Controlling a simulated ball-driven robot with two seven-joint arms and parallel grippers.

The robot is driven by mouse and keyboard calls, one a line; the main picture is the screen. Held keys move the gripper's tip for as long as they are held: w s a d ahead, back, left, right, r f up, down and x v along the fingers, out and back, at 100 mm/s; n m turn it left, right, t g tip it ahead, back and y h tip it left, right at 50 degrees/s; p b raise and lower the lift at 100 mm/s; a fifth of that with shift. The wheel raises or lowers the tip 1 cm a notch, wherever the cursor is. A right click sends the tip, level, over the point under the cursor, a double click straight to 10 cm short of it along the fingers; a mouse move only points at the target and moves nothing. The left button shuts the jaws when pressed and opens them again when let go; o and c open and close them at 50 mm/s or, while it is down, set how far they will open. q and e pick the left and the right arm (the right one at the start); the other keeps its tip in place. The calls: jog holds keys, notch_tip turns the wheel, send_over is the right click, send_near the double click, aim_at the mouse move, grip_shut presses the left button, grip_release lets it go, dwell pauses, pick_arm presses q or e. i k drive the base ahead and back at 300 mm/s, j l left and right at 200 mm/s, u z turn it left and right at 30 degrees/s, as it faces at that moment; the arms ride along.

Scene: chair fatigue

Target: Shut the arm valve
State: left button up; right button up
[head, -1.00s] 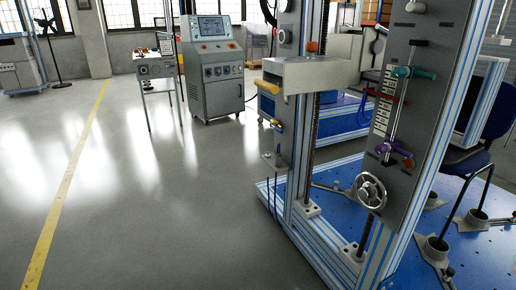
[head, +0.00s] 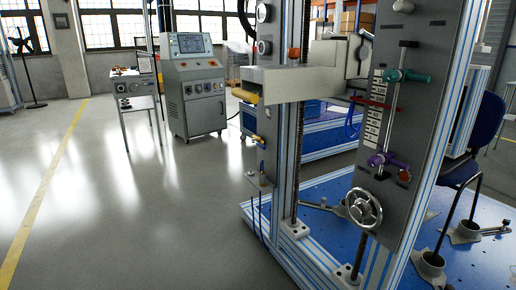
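The test rig is a grey and blue-edged frame. Its right column (head: 425,70) carries a teal handle (head: 408,76), a red lever (head: 370,102), a purple handle (head: 388,160) and a round metal handwheel (head: 364,208). A pale boxy arm (head: 290,84) sticks out across the left column, with a yellow handle (head: 245,96) at its left end. A smaller yellow handle (head: 257,139) sits lower on the left column. I cannot tell which of these is the arm valve, nor whether it is open. Neither of my grippers is in view.
The rig stands on a blue perforated base (head: 330,225) with clamps. A dark blue chair (head: 486,130) stands at its right. A control console (head: 193,85) and a small table (head: 135,80) stand behind. The floor at left, with a yellow line (head: 45,190), is clear.

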aim_at(259, 144)
jog(key=i+j+z, duration=0.1)
jog(key=i+j, duration=0.2)
jog(key=i+j+z, duration=0.1)
jog(key=i+j, duration=0.2)
jog(key=i+j+z, duration=0.1)
jog(key=i+j, duration=0.15)
jog(key=j, duration=0.2)
jog(key=i+j+z, duration=0.1)
jog(key=i+j, duration=0.15)
jog(key=j, duration=0.15)
jog(key=i+j+z, duration=0.1)
jog(key=i+j, duration=0.15)
jog(key=j, duration=0.15)
jog(key=i+j+z, duration=0.1)
jog(key=i+j, duration=0.15)
jog(key=j, duration=0.2)
jog(key=i+j+z, duration=0.1)
jog(key=j, duration=0.3)
jog(key=i+j+z, duration=0.1)
jog(key=i+j, duration=0.2)
jog(key=j, duration=0.2)
